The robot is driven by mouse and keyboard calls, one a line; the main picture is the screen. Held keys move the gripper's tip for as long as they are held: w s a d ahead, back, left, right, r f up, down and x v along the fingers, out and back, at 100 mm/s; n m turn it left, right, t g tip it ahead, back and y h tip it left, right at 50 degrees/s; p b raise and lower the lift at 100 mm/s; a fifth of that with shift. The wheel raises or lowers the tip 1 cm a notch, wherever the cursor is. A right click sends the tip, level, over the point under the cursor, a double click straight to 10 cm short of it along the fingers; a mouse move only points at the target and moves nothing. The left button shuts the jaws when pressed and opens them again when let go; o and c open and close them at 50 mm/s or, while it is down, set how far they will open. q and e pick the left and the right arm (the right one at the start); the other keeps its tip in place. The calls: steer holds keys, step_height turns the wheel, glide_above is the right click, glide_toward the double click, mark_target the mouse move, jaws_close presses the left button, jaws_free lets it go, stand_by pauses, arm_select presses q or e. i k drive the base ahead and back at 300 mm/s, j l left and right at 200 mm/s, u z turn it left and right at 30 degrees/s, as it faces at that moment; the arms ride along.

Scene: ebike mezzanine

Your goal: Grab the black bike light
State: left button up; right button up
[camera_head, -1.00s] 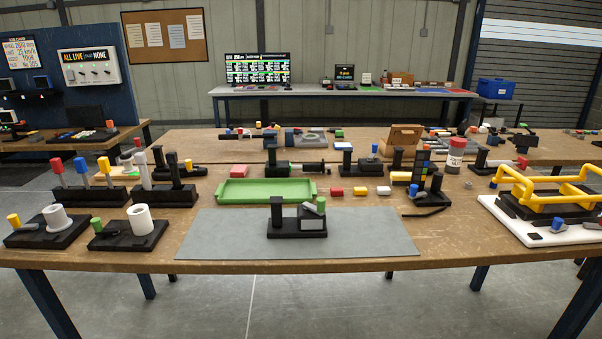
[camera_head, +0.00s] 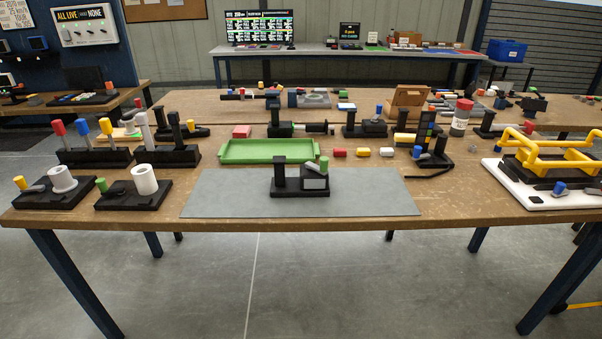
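I cannot tell for sure which thing is the black bike light. A black fixture (camera_head: 299,192) stands on the grey mat (camera_head: 378,197) at the front middle of the workbench. It has an upright black post (camera_head: 279,171) on the left and a dark block with a grey face (camera_head: 316,183) on the right. A grey lever with a green tip (camera_head: 323,162) lies on top of that block. Other small dark fixtures, one with a blue knob (camera_head: 379,109), stand farther back. Neither of my grippers is in view.
A green tray (camera_head: 268,151) lies behind the mat. Black holders with white cylinders (camera_head: 144,181) and colored handles (camera_head: 84,127) stand at the left. A yellow frame on a white board (camera_head: 548,178) stands at the right. The bench's front edge (camera_head: 300,225) is clear.

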mark_target(310, 183)
steer(key=i+l, duration=0.35)
steer(key=i+l+u, duration=0.1)
steer(key=i+l, duration=0.2)
steer(key=l, duration=0.2)
steer(key=i+l, duration=0.35)
